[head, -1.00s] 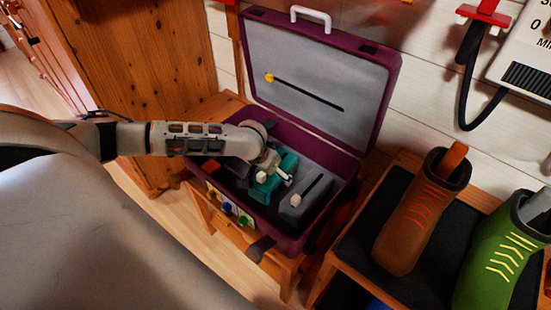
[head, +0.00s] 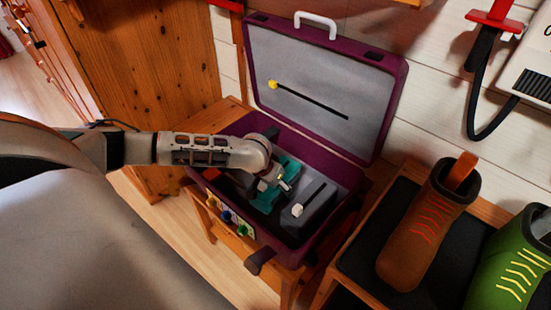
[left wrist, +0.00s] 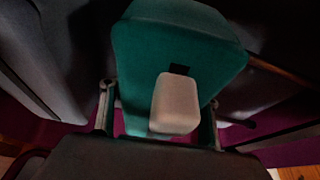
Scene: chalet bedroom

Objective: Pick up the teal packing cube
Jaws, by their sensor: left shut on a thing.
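The teal packing cube (head: 286,168) sits inside the open purple suitcase (head: 281,242), partly hidden under my left gripper. In the left wrist view the teal cube (left wrist: 180,40) fills the upper middle, with a pale block-like tab (left wrist: 176,103) on its near face. My left gripper (head: 270,182) is down in the suitcase, shut on the cube. Its fingers show on both sides of the cube in the left wrist view (left wrist: 158,125). I cannot tell whether the cube touches the suitcase floor. My right gripper is not in view.
A grey cube with a pale tab (head: 309,204) lies right of the teal one in the suitcase. The suitcase lid (head: 325,85) stands open behind. A rack with a brown boot (head: 425,225) and a green boot (head: 510,262) stands at the right.

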